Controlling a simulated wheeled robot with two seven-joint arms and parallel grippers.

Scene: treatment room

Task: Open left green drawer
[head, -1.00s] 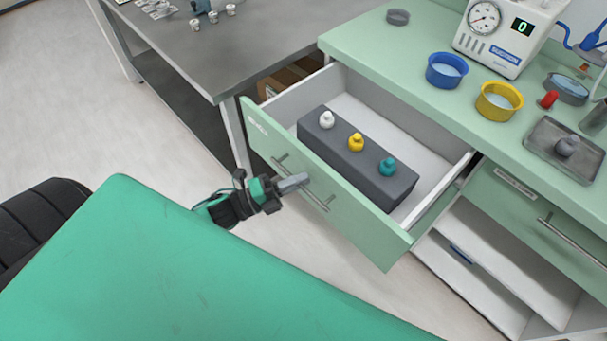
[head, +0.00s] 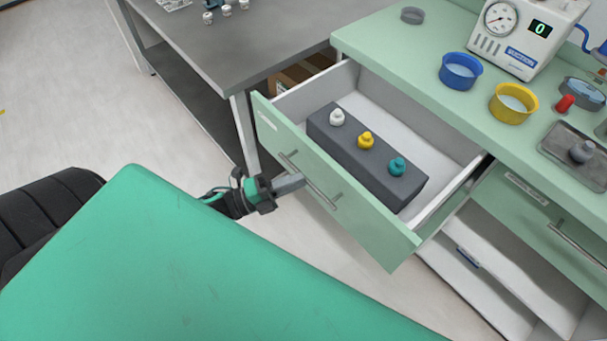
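The left green drawer (head: 358,222) is pulled well out of the green cabinet, its interior visible. Its front carries a bar handle (head: 322,194). Inside lies a dark grey block (head: 347,155) bearing a white (head: 337,117), a yellow (head: 366,140) and a teal (head: 397,167) knobbed piece. My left gripper (head: 297,182) is at the drawer front, its grey fingertips at the upper-left part of the handle. The fingers overlap in this view, so I cannot tell whether they grip the bar or are parted. My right gripper is not in view.
A teal padded surface (head: 190,265) fills the lower left. A grey table (head: 235,50) stands behind the drawer. The green counter (head: 425,75) holds a blue bowl (head: 460,72), a yellow bowl (head: 513,104) and a gauge device (head: 525,35). Floor shows left of the drawer.

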